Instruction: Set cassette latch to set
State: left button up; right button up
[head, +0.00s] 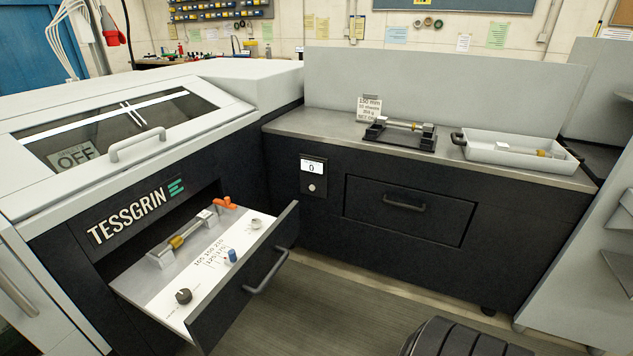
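An open drawer (175,293) sticks out of the dark cabinet on the left. In it lies a grey cassette-like bar (163,258) with a brass-coloured part (178,241) and a pale block at its far end. An orange lever-like piece (224,203), possibly the cassette latch, sits at the drawer's far end, beside the bar. Its marking and exact setting are too small to read. Neither of my grippers is in view.
The drawer panel carries a black knob (183,296), a blue knob (231,257) and a pale dial (255,224). A black fixture (400,136) and a white tray (515,152) stand on the counter. The counter's drawer (408,208) is closed.

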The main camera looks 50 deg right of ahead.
aim_at(227, 204)
jog(key=z, duration=0.85)
jog(key=i+l+u, duration=0.1)
jog(key=u, duration=0.65)
jog(key=i+l+u, duration=0.25)
jog(key=i+l, duration=0.15)
jog(key=l, duration=0.2)
jog(key=i+l+u, duration=0.15)
jog(key=l, duration=0.2)
jog(key=i+l+u, duration=0.1)
jog(key=l, duration=0.25)
jog(key=i+l+u, duration=0.15)
jog(key=l, duration=0.2)
jog(key=i+l+u, duration=0.1)
jog(key=l, duration=0.3)
jog(key=i+l, duration=0.25)
jog(key=l, duration=0.25)
